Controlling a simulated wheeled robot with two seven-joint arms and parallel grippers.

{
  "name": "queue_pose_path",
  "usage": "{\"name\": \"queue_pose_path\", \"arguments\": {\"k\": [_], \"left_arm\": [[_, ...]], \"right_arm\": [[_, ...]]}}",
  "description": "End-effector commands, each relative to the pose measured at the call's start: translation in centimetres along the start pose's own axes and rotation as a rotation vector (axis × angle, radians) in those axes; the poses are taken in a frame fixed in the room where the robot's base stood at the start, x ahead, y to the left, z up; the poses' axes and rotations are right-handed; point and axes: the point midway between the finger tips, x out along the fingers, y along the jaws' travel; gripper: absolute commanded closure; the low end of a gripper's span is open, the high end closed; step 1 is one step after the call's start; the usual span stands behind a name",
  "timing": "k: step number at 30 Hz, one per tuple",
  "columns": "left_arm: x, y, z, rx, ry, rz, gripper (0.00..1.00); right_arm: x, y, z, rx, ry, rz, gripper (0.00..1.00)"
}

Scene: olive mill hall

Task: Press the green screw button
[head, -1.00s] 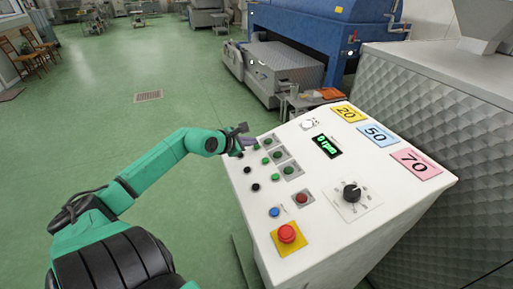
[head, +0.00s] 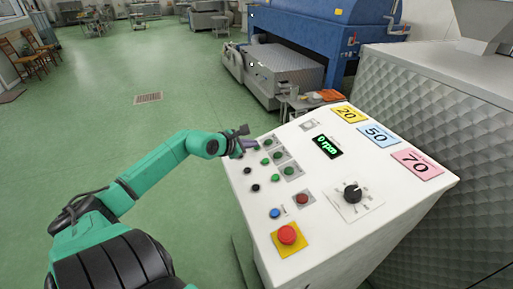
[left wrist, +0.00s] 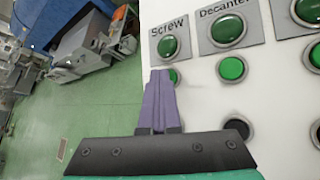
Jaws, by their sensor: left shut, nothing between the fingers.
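The Screw plate on the control panel carries a large green round button or lamp (left wrist: 168,46), unobstructed in the left wrist view. It is the far one of a row of green ones in the head view (head: 267,142). A smaller green button (left wrist: 174,77) sits just below the Screw plate, partly hidden by my fingertips. My left gripper (left wrist: 159,76) has its purple fingers together and empty. Its tips overlap the panel's left edge in the wrist view, beside the smaller button; I cannot tell whether they touch. In the head view, my left gripper (head: 248,143) is at the panel's far left edge.
The white panel (head: 330,220) also holds a Decanter button (left wrist: 228,29), black buttons (head: 255,188), a red mushroom button (head: 287,235), a knob (head: 352,192) and a 0 rpm display (head: 327,146). Open green floor lies left. A blue machine (head: 330,25) stands behind.

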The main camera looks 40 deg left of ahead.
Motion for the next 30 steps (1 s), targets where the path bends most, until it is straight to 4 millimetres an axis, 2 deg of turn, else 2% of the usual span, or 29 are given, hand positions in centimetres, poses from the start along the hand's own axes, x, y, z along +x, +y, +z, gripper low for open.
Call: {"name": "queue_pose_path", "arguments": {"k": [8, 15, 25, 30], "left_arm": [[-0.1, 0.1, 0.1, 0.000, 0.002, -0.002, 1.00], [-1.1, 0.8, 0.8, -0.001, 0.002, -0.001, 1.00], [-1.1, 0.9, 0.8, 0.000, 0.001, -0.001, 1.00], [-2.1, 1.6, 1.7, 0.000, 0.001, -0.001, 1.00]], "right_arm": [[-0.2, 0.0, 0.0, 0.000, 0.000, 0.000, 0.50], [-1.6, 0.0, -0.1, 0.000, 0.000, 0.000, 0.50], [-1.5, 0.0, -0.1, 0.000, 0.000, 0.000, 0.50], [-3.0, 0.0, -0.2, 0.000, 0.000, 0.000, 0.50]]}}
